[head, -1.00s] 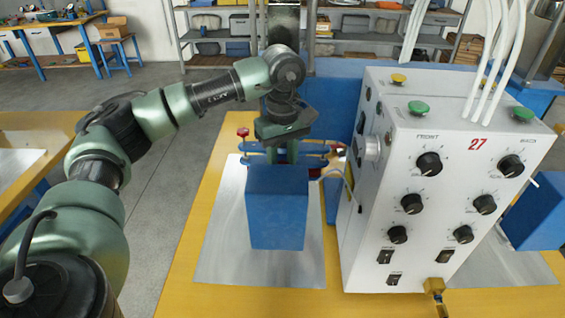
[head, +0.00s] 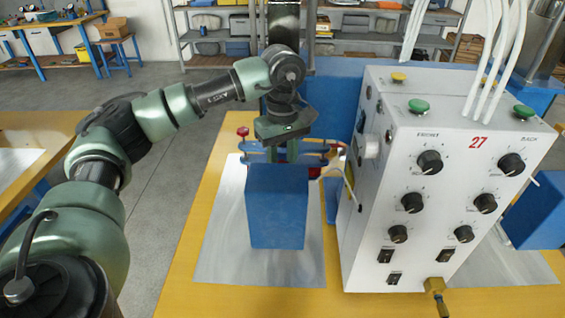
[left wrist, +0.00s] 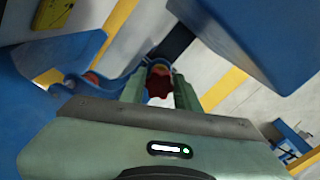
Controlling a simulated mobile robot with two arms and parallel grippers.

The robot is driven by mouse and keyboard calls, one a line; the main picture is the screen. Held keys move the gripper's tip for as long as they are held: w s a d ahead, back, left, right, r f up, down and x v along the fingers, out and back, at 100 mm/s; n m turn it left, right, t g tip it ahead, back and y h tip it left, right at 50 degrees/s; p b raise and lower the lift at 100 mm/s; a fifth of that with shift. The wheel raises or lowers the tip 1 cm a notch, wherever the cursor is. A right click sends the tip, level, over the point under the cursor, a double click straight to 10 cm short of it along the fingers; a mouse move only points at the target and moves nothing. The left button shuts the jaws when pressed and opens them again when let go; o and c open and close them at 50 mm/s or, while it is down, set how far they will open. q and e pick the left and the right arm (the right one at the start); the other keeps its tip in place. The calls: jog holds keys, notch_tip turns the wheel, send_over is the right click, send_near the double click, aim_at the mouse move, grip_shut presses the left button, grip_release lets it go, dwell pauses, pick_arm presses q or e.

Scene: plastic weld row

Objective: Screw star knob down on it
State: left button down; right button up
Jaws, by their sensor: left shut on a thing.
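My left gripper (head: 292,150) points straight down at the blue clamp fixture (head: 256,155) behind the blue block (head: 277,205). In the left wrist view its two green fingers (left wrist: 159,92) are shut on the dark red star knob (left wrist: 158,82). An orange-yellow and blue part shows just beyond the knob in that view. In the head view the gripper and block hide the knob, so I cannot tell how far down it sits. My right gripper is not in view.
A white control box (head: 445,200) with black dials stands close on the right. A small red knob (head: 242,131) stands at the fixture's left end. A bare metal plate (head: 222,225) lies on the yellow table (head: 185,270), with free room at the left.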

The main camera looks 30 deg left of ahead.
pick_arm(q)
jog(key=shift+f, duration=0.3)
jog(key=m+b, duration=0.1)
jog(key=m, duration=0.4)
jog(key=shift+a+m, duration=0.1)
jog(key=shift+m, duration=0.3)
jog(key=m+b, duration=0.1)
jog(key=m, duration=0.6)
jog(key=shift+s+a+m, duration=0.1)
jog(key=shift+m, duration=0.3)
jog(key=c, duration=1.1)
grip_release()
jog(key=shift+o, duration=0.2)
